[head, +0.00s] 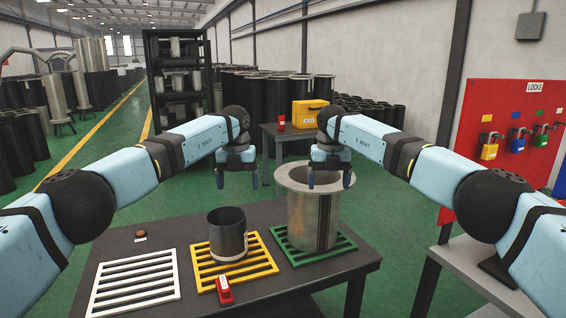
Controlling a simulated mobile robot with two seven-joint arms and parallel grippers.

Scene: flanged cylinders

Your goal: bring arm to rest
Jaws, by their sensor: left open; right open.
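My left gripper (238,181) hangs open and empty, pointing down, above the far side of the dark table and left of the large flanged metal cylinder. My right gripper (330,182) is open, pointing down, in front of the upper part of that flanged cylinder (303,225) in the picture; I cannot tell whether they touch. The flanged cylinder stands upright on a green slatted grate (345,243). A smaller dark cylinder (229,232) with a pale band at its base stands upright on a yellow grate (262,262).
The dark table (190,218) also bears an empty white grate (135,284), a red padlock-like item (225,290) and a small brown-topped object (140,235). Behind, a small table (290,130) holds a yellow case (309,113). A red lock board (475,150) is at right.

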